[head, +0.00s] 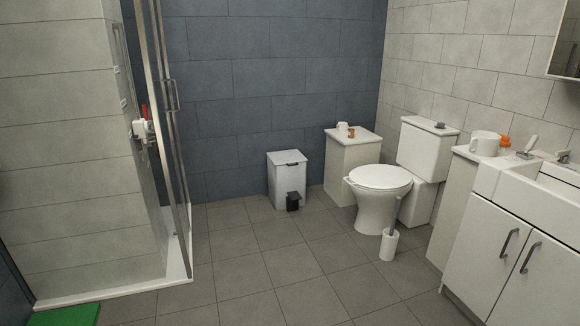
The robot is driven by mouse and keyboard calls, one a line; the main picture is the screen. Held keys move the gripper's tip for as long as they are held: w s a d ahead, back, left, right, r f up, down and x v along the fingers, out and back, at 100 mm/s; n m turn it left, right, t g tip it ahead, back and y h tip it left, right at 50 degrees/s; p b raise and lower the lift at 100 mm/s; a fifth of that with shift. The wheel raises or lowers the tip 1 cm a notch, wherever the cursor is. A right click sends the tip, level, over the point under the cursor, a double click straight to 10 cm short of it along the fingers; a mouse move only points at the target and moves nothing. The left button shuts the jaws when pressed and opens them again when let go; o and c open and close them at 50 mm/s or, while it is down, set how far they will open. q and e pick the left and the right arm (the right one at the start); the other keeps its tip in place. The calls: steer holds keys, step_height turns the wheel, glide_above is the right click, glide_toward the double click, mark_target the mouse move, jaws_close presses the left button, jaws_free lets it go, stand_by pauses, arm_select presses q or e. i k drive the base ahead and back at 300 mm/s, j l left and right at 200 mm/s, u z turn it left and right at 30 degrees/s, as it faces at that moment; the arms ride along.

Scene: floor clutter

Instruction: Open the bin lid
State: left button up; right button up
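A white bin (288,182) stands on the floor against the dark blue tiled wall, in the middle of the head view. Its flat lid (286,157) is shut, with a small dark tab at the front edge. A small black box-like piece (292,200) sits low at the bin's front; whether it is a pedal or a separate thing I cannot tell. Neither of my grippers shows in the head view.
A toilet (380,179), a toilet brush (389,243) and a low cabinet (352,170) stand right of the bin. A vanity (500,236) lines the right side. A glass shower (166,110) and green mat (68,315) are at left. The tiled floor (270,265) before the bin is clear.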

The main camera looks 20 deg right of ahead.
mark_target(278, 158)
steer(key=i+l+z, duration=0.35)
steer(key=i, duration=0.15)
steer(key=i+z, duration=0.35)
steer(key=i, duration=0.2)
steer(key=i+l+z, duration=0.1)
steer(key=i, duration=2.35)
steer(key=i+u, duration=0.2)
steer(key=i, duration=0.4)
steer(key=i+l+u, duration=0.2)
steer(key=i, duration=0.4)
steer(key=i+u, duration=0.2)
steer(key=i, duration=0.4)
